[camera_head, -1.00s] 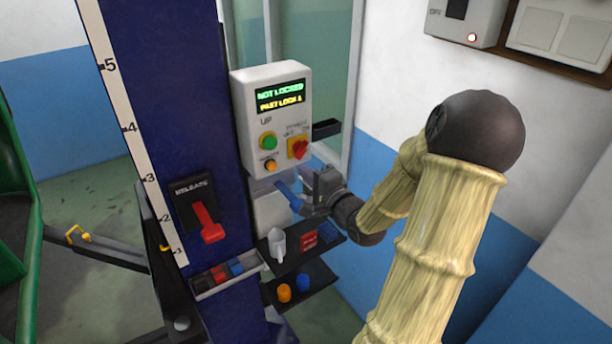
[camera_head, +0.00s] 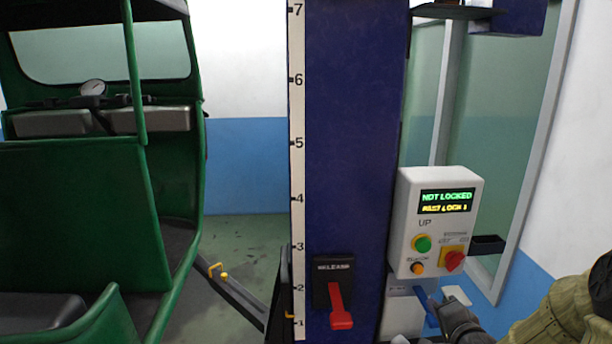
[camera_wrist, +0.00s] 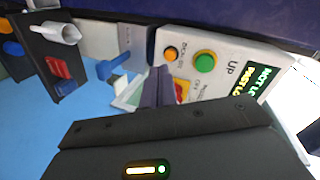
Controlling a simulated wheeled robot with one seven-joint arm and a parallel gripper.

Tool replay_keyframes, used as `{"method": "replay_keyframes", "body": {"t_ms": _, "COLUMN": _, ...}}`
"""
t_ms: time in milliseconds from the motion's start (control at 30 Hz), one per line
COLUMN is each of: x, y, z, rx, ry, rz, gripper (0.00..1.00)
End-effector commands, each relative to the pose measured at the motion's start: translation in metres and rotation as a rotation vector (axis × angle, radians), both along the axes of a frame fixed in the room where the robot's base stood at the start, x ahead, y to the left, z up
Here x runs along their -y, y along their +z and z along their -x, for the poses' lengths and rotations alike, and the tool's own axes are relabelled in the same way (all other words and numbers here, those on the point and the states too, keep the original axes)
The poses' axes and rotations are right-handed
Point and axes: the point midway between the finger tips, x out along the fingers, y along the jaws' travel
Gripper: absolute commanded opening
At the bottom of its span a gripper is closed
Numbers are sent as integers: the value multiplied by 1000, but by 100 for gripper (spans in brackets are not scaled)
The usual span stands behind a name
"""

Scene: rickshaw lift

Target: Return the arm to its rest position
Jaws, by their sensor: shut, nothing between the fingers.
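My gripper (camera_head: 455,318) is at the lower right of the head view, just below the control box, with part of my arm at the right edge. In the wrist view my gripper (camera_wrist: 156,88) has its fingers together with nothing between them. The white control box (camera_head: 436,222) has a green UP button, an orange button and a red knob on a yellow plate. Its display reads NOT LOCKED, with a yellow line below. A blue handle (camera_head: 428,306) is beside my gripper, to its left; it also shows in the wrist view (camera_wrist: 113,66). Whether they touch is unclear.
A dark blue lift post (camera_head: 352,150) with a number scale carries a red release lever (camera_head: 338,308). A green rickshaw (camera_head: 85,200) is at the left. A dark shelf (camera_wrist: 50,60) with a white funnel-like piece and a red item is near the gripper. A glass panel stands behind.

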Motion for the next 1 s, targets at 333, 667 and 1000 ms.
{"method": "replay_keyframes", "body": {"t_ms": 333, "x": -56, "y": -59, "z": 34, "rx": -419, "ry": 209, "rz": 506, "gripper": 0}}
{"method": "replay_keyframes", "body": {"t_ms": 667, "x": -108, "y": -84, "z": 104, "rx": -731, "ry": 561, "rz": 810, "gripper": 0}}
{"method": "replay_keyframes", "body": {"t_ms": 1000, "x": -147, "y": -88, "z": 165, "rx": -863, "ry": 891, "rz": 899, "gripper": 0}}
